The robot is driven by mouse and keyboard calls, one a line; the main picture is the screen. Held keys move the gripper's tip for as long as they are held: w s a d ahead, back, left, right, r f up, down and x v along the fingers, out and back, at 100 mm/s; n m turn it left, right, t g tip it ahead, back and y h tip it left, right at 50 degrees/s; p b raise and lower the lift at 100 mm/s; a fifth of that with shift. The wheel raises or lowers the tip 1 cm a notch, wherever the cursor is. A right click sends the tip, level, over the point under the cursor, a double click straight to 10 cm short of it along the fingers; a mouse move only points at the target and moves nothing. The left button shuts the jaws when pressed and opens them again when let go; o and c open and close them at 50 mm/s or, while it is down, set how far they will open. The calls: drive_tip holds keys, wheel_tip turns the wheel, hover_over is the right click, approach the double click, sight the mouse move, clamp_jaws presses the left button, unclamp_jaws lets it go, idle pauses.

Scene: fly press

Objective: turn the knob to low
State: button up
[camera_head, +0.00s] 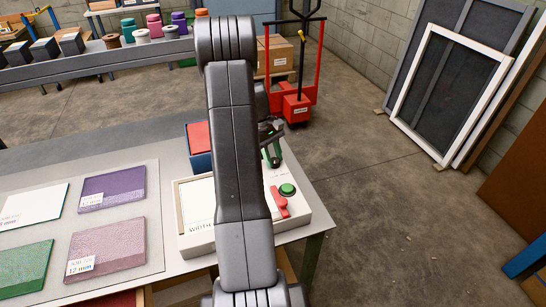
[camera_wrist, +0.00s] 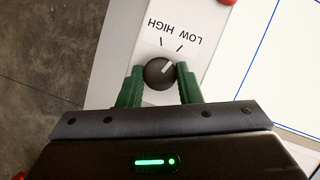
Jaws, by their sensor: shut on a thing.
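The round dark knob (camera_wrist: 160,73) sits on a white panel strip (camera_wrist: 155,52) in the wrist view. Its pale pointer mark faces up and right, roughly toward the tick by the LOW label (camera_wrist: 189,37). The HIGH label (camera_wrist: 159,26) is to the left of LOW; both read upside down. My gripper (camera_wrist: 160,80) has its green fingers on either side of the knob, shut on it. In the head view my gripper (camera_head: 271,155) shows in part beside my arm, over the far side of the white control box (camera_head: 307,213). The knob is hidden there.
Coloured sample plates (camera_head: 112,188) lie to the left on the table. Open floor lies to the right.

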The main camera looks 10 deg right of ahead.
drive_tip(key=shift+m+y, duration=0.3)
drive_tip(key=shift+m, duration=0.5)
drive_tip(key=o, duration=1)
drive_tip(key=shift+c, duration=0.2)
drive_tip(key=shift+w+r, duration=0.1)
drive_tip(key=b+v, duration=0.1)
drive_tip(key=v, duration=1.2)
drive_tip(key=shift+w+r+b, duration=0.25)
drive_tip(key=shift+r+b, duration=0.05)
drive_tip(key=shift+b, duration=0.05)
drive_tip(key=shift+f, duration=0.1)
